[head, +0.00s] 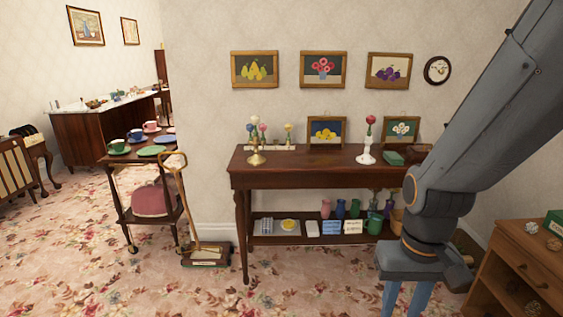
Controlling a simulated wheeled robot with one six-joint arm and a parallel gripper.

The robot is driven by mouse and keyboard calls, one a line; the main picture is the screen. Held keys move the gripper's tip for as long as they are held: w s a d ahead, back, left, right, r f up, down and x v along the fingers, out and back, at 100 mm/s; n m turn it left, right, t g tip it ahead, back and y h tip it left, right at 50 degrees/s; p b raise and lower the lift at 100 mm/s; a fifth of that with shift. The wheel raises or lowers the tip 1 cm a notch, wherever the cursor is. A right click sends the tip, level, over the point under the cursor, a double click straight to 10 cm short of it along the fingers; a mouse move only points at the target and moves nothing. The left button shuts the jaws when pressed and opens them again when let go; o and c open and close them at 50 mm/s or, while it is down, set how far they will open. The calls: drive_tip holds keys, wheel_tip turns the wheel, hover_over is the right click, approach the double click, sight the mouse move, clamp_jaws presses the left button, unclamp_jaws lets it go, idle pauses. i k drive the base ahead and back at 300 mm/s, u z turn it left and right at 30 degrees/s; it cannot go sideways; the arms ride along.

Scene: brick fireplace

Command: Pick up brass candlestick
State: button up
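A brass candlestick (256,152) stands upright near the left end of a dark wooden console table (290,174). Colourful flower-like tops show above and beside it; I cannot tell which of them it holds. My gripper (405,303) hangs at the lower right, in front of the table and well apart from the candlestick. Its two blue fingers point down with a gap between them where they show. The fingertips are cut off by the bottom edge. Nothing is seen between the fingers.
A white candlestick (366,150) with a red top stands farther right on the table. The lower shelf holds several cups and vases (340,208). A tea trolley (140,154) and a carpet sweeper (207,254) stand left. Carpet in front is clear.

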sight(256, 160)
drive_tip(key=i, duration=2.55)
drive_tip(key=u, duration=1.9)
